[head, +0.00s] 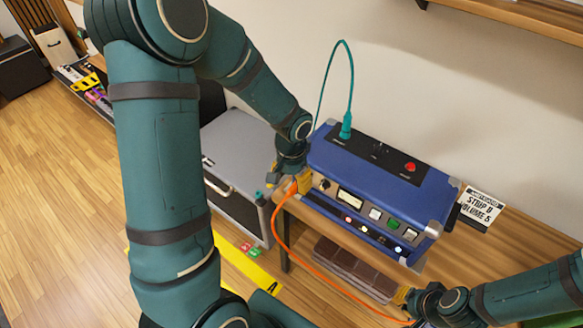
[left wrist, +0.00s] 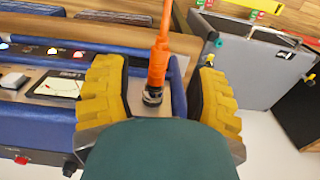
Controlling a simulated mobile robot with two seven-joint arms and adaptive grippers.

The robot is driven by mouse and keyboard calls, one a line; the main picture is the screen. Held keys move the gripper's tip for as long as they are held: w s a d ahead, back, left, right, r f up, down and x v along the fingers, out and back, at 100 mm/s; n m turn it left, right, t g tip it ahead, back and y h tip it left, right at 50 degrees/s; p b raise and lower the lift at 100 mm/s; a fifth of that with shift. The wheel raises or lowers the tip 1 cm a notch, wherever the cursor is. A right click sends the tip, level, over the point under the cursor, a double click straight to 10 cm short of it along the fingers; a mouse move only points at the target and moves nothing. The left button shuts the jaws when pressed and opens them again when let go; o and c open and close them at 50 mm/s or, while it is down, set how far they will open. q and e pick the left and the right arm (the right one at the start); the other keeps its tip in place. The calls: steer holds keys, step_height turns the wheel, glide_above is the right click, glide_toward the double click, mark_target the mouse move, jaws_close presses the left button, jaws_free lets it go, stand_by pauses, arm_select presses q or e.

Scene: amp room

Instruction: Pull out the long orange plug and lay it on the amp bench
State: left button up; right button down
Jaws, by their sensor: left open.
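The orange plug (head: 293,189) sits in a socket at the left end of the blue amp's (head: 435,188) front panel, with its orange cable hanging down. In the left wrist view the plug (left wrist: 158,65) stands between the yellow fingers of my left gripper (left wrist: 160,98), its metal end at the panel. The fingers are open, with a gap on both sides of the plug. In the head view my left gripper (head: 290,180) partly hides the plug. The wooden amp bench (head: 500,245) carries the amp. My right gripper (head: 405,297) is low at right; its jaw opening is unclear.
A teal plug (head: 346,128) with a looped cable stands on the amp's top. A grey case (head: 235,145) is left of the bench. A sign card (head: 482,207) stands right of the amp. Bare bench top shows at right. A brown tray (head: 350,270) lies below.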

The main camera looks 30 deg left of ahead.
mark_target(292, 189)
arm_select(q)
steer(key=shift+f+b, duration=0.3)
steer(key=shift+f, duration=2)
jaws_close()
